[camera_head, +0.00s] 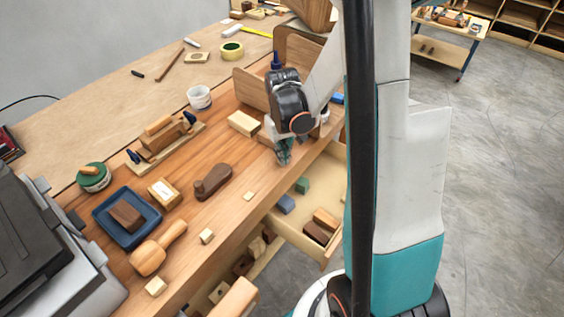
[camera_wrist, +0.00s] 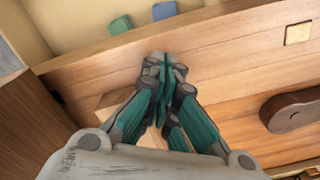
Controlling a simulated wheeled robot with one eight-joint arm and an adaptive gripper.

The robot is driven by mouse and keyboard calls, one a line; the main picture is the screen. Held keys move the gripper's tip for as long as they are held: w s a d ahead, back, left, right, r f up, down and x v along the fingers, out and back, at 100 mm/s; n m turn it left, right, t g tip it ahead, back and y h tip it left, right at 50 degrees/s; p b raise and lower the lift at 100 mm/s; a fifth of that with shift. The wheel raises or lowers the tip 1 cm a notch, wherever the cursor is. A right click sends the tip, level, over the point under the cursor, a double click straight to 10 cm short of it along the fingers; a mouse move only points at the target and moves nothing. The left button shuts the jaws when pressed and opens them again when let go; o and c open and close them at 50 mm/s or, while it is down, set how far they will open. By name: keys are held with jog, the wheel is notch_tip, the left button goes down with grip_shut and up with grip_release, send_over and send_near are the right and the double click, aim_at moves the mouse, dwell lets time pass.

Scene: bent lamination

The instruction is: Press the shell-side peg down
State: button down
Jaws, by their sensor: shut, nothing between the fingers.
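My gripper (camera_head: 285,160) is shut and empty, pointing down close to the workbench's front edge. In the wrist view its teal fingers (camera_wrist: 165,68) meet over the wooden bench top. The shell-side peg cannot be made out in either view; the fingers and arm cover part of the bench there. A curved wooden piece (camera_head: 290,48), possibly the shell, stands behind the arm and is partly hidden. A pale wooden block (camera_head: 243,122) lies left of my gripper.
An open drawer (camera_head: 328,252) with green (camera_head: 302,185) and blue (camera_head: 285,204) blocks lies below the front edge. A dark brown tool (camera_head: 213,182), a small wood square (camera_head: 248,196), a white cup (camera_head: 199,97) and a blue tray (camera_head: 104,222) occupy the bench.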

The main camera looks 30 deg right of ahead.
jog(key=shift+f+b, duration=0.35)
jog(key=shift+f, duration=0.15)
jog(key=shift+r, duration=0.15)
jog(key=shift+r+p, duration=2.8)
jog(key=shift+r, duration=1.2)
jog(key=s+a+r+n+t+b, duration=0.1)
jog(key=s+a+r+n+t, duration=0.2)
jog(key=a+r, duration=0.7)
jog(key=s+a+r+m+t+b, duration=0.1)
jog(key=s+a+r+t, duration=0.3)
jog(key=s, duration=0.6)
jog(key=shift+r+b, duration=0.5)
jog(key=shift+b, duration=0.1)
jog(key=shift+a, duration=0.1)
